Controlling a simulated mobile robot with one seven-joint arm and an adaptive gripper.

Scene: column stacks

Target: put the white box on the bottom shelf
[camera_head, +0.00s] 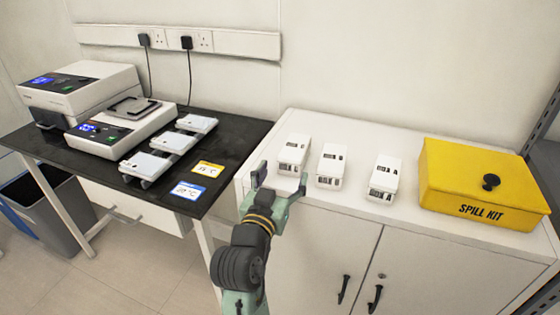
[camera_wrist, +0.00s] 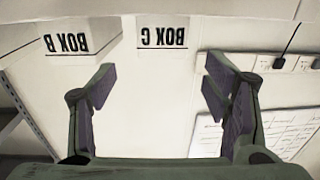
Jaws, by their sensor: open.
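Three small white boxes stand in a row on the white cabinet in the head view: a left one (camera_head: 293,153), a middle one (camera_head: 332,166) and a right one (camera_head: 384,178). Which one the task means cannot be told. My gripper (camera_head: 278,187) is open and empty at the cabinet's front left edge, just in front of the left box. In the wrist view, white boxes labelled BOX B (camera_wrist: 80,42) and BOX C (camera_wrist: 162,36) appear upside down. BOX C shows beyond and between the open fingers (camera_wrist: 160,78). No bottom shelf is clearly visible.
A yellow spill kit (camera_head: 482,185) sits right on the cabinet top (camera_head: 400,143). A dark rack (camera_head: 549,112) borders the right edge. A black table (camera_head: 240,130) at left holds instruments (camera_head: 120,128) and several white items; a grey bin (camera_head: 45,212) stands below.

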